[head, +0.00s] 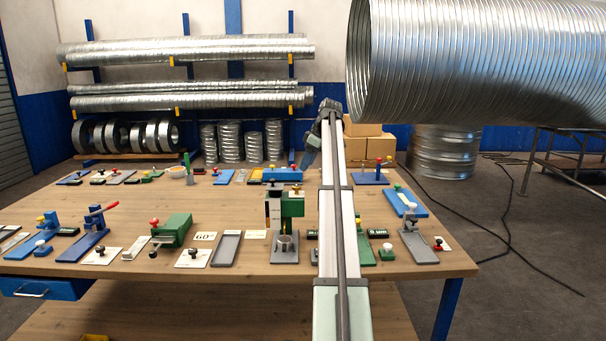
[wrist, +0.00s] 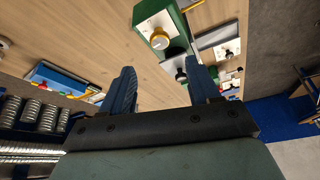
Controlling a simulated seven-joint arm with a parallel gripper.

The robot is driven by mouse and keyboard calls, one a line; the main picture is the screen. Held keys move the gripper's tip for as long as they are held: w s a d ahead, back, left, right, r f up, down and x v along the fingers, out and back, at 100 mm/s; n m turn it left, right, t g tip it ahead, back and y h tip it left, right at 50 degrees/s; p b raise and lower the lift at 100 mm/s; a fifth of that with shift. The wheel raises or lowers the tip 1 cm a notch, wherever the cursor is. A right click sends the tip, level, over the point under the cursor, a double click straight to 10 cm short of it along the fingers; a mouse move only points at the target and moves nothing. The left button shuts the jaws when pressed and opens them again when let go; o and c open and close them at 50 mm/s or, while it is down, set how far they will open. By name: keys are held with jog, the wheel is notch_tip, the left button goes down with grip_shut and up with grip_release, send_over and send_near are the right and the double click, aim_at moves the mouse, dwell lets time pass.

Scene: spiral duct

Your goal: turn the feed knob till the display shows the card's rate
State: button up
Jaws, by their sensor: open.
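My gripper (head: 308,160) hangs past the far side of the table, partly hidden by my arm. In the wrist view its two blue fingers (wrist: 162,66) are apart with nothing between them. Beyond them is a green device with a yellow knob (wrist: 160,40), and a dark knob (wrist: 181,75) near the right finger; the fingers touch neither. In the head view, a white card marked "60" (head: 204,236) lies at the table's front. A small dark display with pale characters (head: 378,233) is right of my arm. I cannot tell which knob is the feed knob.
The wooden table (head: 250,205) holds several fixtures, including a green vise-like one (head: 175,229) and a green-and-grey press (head: 285,222). Its middle left is bare. A large spiral duct (head: 470,60) hangs at the upper right. Boxes (head: 362,140) stand behind the table.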

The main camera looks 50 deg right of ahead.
jog(key=shift+v, duration=2.05)
